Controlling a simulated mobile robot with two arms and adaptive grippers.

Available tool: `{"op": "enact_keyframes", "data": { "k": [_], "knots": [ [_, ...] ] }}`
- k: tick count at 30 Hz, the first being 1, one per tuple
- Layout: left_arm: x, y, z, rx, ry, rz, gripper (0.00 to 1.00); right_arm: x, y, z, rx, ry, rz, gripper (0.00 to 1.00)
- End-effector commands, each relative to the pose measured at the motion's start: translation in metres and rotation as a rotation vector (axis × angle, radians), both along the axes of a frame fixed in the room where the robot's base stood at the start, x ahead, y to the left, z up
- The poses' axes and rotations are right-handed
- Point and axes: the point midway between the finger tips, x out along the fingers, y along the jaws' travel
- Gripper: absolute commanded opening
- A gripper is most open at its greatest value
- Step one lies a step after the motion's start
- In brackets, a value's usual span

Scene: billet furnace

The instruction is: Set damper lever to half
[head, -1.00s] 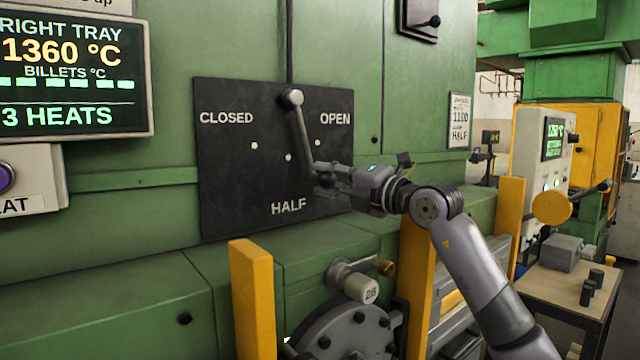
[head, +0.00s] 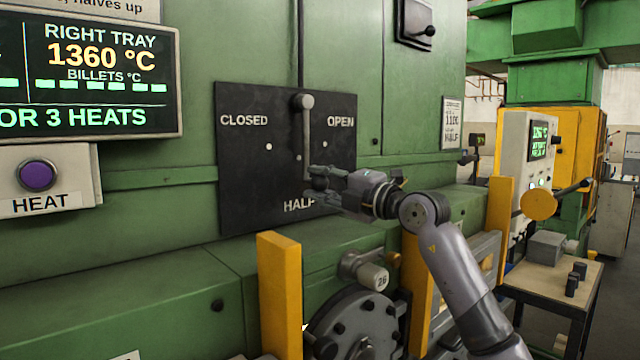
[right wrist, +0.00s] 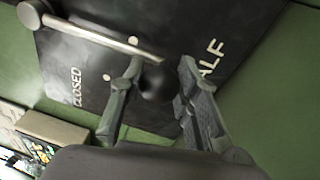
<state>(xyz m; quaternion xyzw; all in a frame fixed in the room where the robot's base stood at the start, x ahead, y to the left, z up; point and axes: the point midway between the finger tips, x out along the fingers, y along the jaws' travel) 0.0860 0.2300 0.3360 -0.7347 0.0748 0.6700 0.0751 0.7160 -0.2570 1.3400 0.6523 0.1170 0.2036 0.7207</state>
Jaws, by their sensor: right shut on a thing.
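The damper lever (head: 306,135) is a pale rod on a dark plate (head: 240,185) marked CLOSED, OPEN and HALF. It hangs from its pivot at the top and points almost straight down toward the HALF label (head: 297,206), just right of the middle white dot (head: 299,158). My right gripper (head: 316,184) is shut on the lever's lower end and partly covers the label. In the right wrist view, the rod (right wrist: 100,38) runs to a dark round knob (right wrist: 155,82) between the fingers (right wrist: 152,95). My left gripper is not in view.
Yellow posts (head: 280,290) and a round flanged cover (head: 350,325) stand below the plate. A HEAT button (head: 38,175) and a display (head: 100,75) are at left. A small table (head: 545,285) stands at right.

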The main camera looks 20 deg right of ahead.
Motion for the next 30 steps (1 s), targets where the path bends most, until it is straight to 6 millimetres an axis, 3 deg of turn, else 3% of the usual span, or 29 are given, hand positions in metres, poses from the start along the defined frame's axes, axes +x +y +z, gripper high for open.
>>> {"op": "enact_keyframes", "data": {
  "k": [10, 20, 25, 30],
  "knots": [
    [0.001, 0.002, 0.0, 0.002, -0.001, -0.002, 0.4, 0.0, 0.0, -0.001, 0.0, 0.002, 0.001, 0.5],
    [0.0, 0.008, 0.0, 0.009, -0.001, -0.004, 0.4, -0.001, -0.001, -0.001, 0.0, 0.001, -0.001, 0.51],
    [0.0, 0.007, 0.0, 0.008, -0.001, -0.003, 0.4, -0.019, -0.011, -0.003, -0.001, 0.001, -0.002, 0.51],
    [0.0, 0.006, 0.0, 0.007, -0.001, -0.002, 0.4, -0.051, -0.027, -0.008, -0.004, 0.002, -0.003, 0.51]
  ]
}}
